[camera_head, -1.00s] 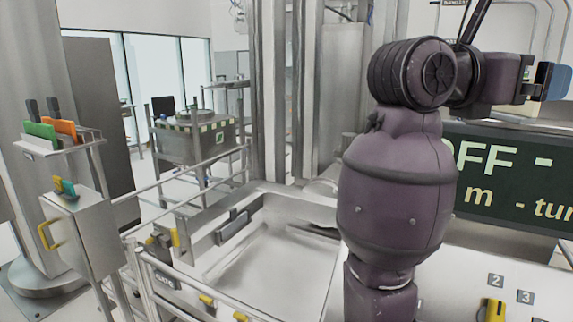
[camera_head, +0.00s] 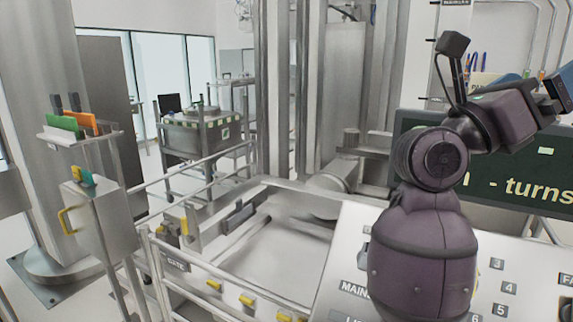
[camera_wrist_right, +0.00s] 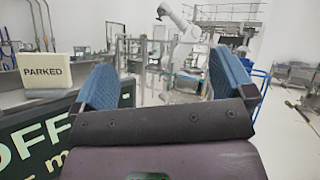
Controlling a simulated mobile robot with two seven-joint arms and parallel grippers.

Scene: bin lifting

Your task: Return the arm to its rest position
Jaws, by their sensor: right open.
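My right arm (camera_head: 425,235) rises in the lower right of the head view, bent at the elbow, with its forearm reaching to the right. My right gripper (camera_head: 556,85) is at the right edge there, partly cut off. In the right wrist view my right gripper (camera_wrist_right: 165,80) shows two blue finger pads standing wide apart with nothing between them. It is open and empty. My left gripper is in neither view.
A dark sign board (camera_head: 490,180) stands behind my right arm. A panel with numbered labels (camera_head: 345,255) lies below it. A railed metal basin (camera_head: 275,255) is left of the arm.

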